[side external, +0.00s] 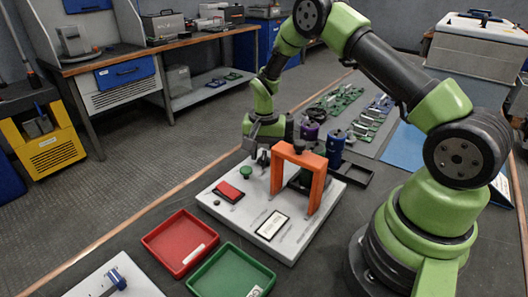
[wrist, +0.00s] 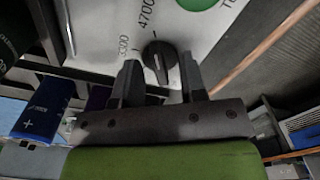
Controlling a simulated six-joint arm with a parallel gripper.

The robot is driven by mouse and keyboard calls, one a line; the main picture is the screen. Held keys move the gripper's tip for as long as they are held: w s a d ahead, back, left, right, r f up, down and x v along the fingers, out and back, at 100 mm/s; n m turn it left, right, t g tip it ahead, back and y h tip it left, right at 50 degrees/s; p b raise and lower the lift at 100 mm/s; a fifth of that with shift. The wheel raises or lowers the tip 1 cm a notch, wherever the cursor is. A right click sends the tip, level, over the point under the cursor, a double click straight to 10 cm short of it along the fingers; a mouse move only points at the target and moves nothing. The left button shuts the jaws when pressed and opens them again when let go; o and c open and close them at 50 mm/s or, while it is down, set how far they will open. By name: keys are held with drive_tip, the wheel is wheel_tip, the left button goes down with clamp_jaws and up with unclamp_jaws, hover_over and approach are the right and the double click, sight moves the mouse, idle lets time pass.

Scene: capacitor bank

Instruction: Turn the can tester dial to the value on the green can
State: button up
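The tester's black dial (wrist: 159,61) shows in the wrist view on a white panel, with printed values beside it, one reading 4700 and another probably 3300. A pale line marks its face; I cannot tell which value it points to. My gripper (wrist: 160,70) is open, its two dark fingers on either side of the dial's near edge; contact is unclear. In the side view my gripper (side external: 259,152) is low over the back of the white tester (side external: 222,208), hiding the dial area. I cannot make out a green can or its value.
An orange arch (side external: 300,160) stands on the tester near a green button (side external: 246,172). Blue (side external: 335,146) and purple (side external: 309,132) cans stand behind it. A red tray (side external: 168,232) and green tray (side external: 215,268) lie in front. A dark can (wrist: 10,42) shows in the wrist view.

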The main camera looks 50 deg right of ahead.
sight(264, 155)
drive_tip(key=shift+f, duration=0.15)
clamp_jaws()
drive_tip(key=shift+n, duration=1.5)
unclamp_jaws()
wheel_tip(264, 155, up, 10)
